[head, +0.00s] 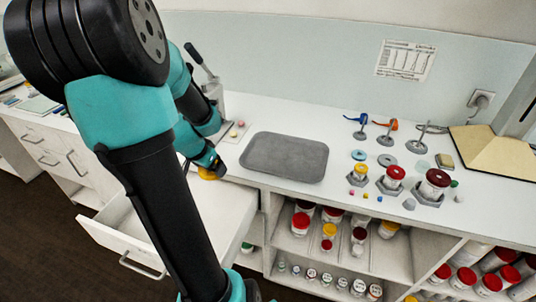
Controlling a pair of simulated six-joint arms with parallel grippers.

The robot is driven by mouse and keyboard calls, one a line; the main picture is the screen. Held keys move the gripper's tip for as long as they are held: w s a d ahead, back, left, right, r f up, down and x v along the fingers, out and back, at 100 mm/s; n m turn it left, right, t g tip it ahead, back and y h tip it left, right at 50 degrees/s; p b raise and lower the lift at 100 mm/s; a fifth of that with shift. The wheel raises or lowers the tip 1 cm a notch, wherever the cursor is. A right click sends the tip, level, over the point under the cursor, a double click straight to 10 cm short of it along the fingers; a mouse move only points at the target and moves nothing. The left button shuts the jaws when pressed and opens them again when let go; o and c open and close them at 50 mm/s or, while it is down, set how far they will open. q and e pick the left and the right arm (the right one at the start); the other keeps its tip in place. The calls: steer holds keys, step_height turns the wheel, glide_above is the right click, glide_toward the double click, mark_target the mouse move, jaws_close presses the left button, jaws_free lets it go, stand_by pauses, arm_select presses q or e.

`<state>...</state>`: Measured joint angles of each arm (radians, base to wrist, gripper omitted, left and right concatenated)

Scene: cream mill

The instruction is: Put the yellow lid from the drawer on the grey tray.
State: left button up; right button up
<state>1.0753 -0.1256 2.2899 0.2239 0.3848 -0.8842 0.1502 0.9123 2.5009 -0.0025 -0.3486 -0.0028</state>
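The yellow lid (207,174) shows at the tip of my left gripper (217,168), by the back of the open drawer and the counter's front edge. The gripper covers part of the lid, and its fingers are too small and hidden to tell whether they are shut on it. I cannot tell whether the lid is raised or resting. The white drawer (232,205) is pulled out, and my arm crosses in front of much of it. The grey tray (284,157) lies flat and empty on the counter, right of the gripper. My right gripper is not in view.
Right of the tray, several jars such as a red-lidded one (434,184) stand in grey holders, with small colored pieces around. Clamp-like tools (386,134) stand behind. Shelves below hold jars (301,222). A grey lever device (208,82) stands behind my arm.

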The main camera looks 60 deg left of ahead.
arm_select(q)
steer(key=w+d+f+m+h, duration=0.1)
steer(key=w+d+m, duration=0.2)
steer(key=w, duration=0.5)
steer(key=w+d+f+m+h, duration=0.1)
steer(key=w+d+m, duration=0.2)
steer(key=w+d, duration=0.3)
steer(key=shift+w+m+t, duration=0.3)
steer(key=shift+w, duration=0.75)
glide_above(270, 153)
steer(key=s, duration=0.2)
steer(key=shift+w+d+f, duration=0.15)
steer(key=shift+w+f, duration=0.05)
steer(key=shift+f, duration=0.45)
steer(key=shift+w+a, duration=0.25)
steer(key=shift+a, duration=0.15)
steer(key=shift+f, duration=1.8)
steer(key=shift+f, duration=0.1)
